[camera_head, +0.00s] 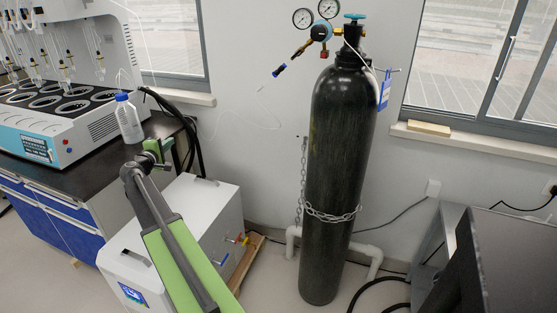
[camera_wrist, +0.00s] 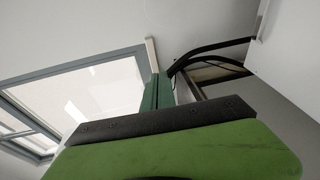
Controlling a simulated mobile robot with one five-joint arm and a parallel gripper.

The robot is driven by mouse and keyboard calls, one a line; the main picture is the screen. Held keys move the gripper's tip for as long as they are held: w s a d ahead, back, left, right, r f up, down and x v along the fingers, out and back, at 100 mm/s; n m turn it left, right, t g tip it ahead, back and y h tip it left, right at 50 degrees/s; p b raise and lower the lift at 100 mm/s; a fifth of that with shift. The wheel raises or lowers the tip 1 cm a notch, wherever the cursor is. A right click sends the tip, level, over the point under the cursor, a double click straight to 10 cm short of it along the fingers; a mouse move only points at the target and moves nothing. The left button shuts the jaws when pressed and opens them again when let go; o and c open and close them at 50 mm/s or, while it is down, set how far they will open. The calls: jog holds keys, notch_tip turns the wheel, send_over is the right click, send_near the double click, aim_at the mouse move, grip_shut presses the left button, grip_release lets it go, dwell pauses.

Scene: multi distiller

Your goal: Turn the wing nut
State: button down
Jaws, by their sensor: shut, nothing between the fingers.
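I cannot make out a wing nut for certain in either view. A tall black gas cylinder (camera_head: 338,180) stands upright by the wall in the head view. A teal knob (camera_head: 354,16) tops its valve, and a regulator (camera_head: 321,32) with two round gauges sits to the left of it. My gripper (camera_head: 157,150) is shut and empty at the end of my green arm, left of the cylinder and well apart from it. It shows near the bench corner, above the white box. In the wrist view, my green and black parts fill the lower middle, and no wing nut shows.
A white box unit (camera_head: 205,215) stands on the floor under my arm. A chain (camera_head: 332,216) circles the cylinder. A dark panel (camera_head: 515,265) stands at lower right.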

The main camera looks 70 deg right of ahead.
jog(key=s+d+f+g+h+b, duration=0.1)
jog(key=s+d+f+g+b, duration=0.1)
jog(key=s+d+f+b, duration=0.5)
jog(key=s+d+g+h, duration=0.1)
jog(key=s+d, duration=0.4)
jog(key=d, duration=0.7)
jog(key=s+d+f+m+g+b, duration=0.25)
jog(key=s+d, duration=0.35)
jog(key=s, duration=0.4)
jog(key=s+d+f+m+g+b, duration=0.15)
jog(key=s+d+f+b, duration=0.35)
jog(key=s, duration=0.6)
jog(key=shift+n+g, duration=0.4)
jog(key=shift+s+d+r+p, duration=0.5)
jog(key=shift+s+d, duration=0.35)
jog(key=shift+d, duration=1)
jog(key=shift+s+d+r+p, duration=0.45)
jog(key=shift+s+d, duration=0.4)
jog(key=shift+d, duration=1.05)
jog(key=shift+s+d+r+p, duration=0.5)
jog(key=shift+s+d, duration=0.35)
jog(key=shift+d, duration=1)
